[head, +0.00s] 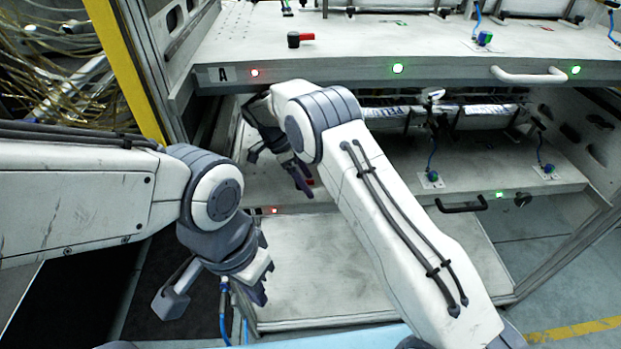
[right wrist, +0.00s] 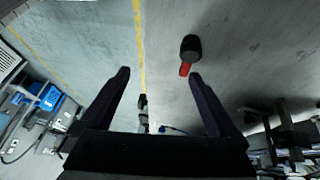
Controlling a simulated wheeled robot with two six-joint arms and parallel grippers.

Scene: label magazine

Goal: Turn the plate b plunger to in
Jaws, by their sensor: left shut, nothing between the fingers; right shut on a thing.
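The upper plate carries the label A (head: 223,74) and a black plunger with a red handle (head: 300,39). The lower plate (head: 340,188), which I take for plate b, is partly behind my right arm. My left gripper (head: 262,282) is shut and empty, in front of the lower-left tray.
A red lamp (head: 273,210) is lit at the lower plate's left front edge, and a green one (head: 499,194) at its right. A black handle (head: 461,205) sticks out there. The upper plate's edge (head: 330,75) overhangs my right wrist. A yellow post (head: 125,70) stands left.

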